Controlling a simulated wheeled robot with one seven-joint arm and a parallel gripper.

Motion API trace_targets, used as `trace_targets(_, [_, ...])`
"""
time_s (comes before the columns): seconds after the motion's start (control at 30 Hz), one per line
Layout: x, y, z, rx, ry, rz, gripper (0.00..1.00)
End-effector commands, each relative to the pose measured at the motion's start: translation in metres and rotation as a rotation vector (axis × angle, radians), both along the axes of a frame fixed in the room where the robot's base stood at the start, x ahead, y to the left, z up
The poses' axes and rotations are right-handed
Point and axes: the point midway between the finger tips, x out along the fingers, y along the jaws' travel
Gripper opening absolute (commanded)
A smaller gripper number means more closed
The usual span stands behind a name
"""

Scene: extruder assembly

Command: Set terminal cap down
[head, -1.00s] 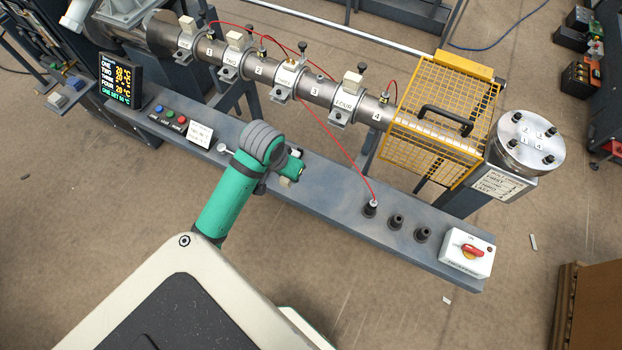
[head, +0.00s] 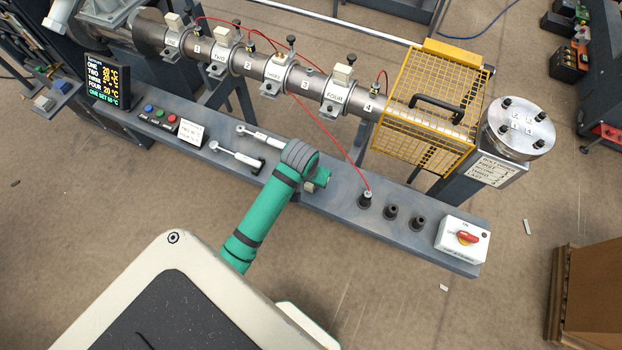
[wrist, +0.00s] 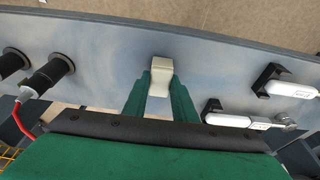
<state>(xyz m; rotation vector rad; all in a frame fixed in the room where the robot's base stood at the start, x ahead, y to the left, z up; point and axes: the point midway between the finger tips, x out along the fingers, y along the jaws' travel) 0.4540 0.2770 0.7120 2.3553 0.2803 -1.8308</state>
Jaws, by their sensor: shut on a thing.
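The terminal cap (wrist: 160,72) is a small cream block between the two green fingers of my gripper (wrist: 160,88) in the wrist view. My gripper is shut on it, over the grey bench top (wrist: 110,45). In the head view my gripper (head: 316,184) is over the middle of the bench (head: 337,205), and a small pale bit of the cap (head: 309,187) shows below it. I cannot tell whether the cap touches the bench. The heater band marked THREE (head: 275,72) shows no tall cream cap, while the band marked FOUR (head: 335,95) carries one (head: 343,73).
Two white-handled tools (head: 236,154) lie left of my gripper on the bench. Black sockets (head: 390,212), one with a red lead, and a red-knobbed switch box (head: 463,241) stand to the right. Bare bench lies between the gripper and the sockets. The yellow guard (head: 432,105) is behind.

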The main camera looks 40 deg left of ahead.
Motion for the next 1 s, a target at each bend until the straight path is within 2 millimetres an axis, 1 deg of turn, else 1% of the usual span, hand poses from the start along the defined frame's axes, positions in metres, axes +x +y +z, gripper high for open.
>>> trace_targets(0.37, [0.0,0.0,-0.005,0.0,0.0,-0.001,0.01])
trace_targets(0.4, [0.0,0.0,-0.005,0.0,0.0,-0.002,0.29])
trace_targets(0.47, [0.0,0.0,-0.005,0.0,0.0,-0.002,0.43])
trace_targets(0.8, [0.0,0.0,-0.003,0.001,-0.001,-0.002,0.43])
trace_targets(0.93, [-0.002,0.0,0.008,0.001,-0.002,-0.002,0.43])
trace_targets(1.0, [-0.004,-0.001,0.019,0.002,-0.004,-0.003,0.43])
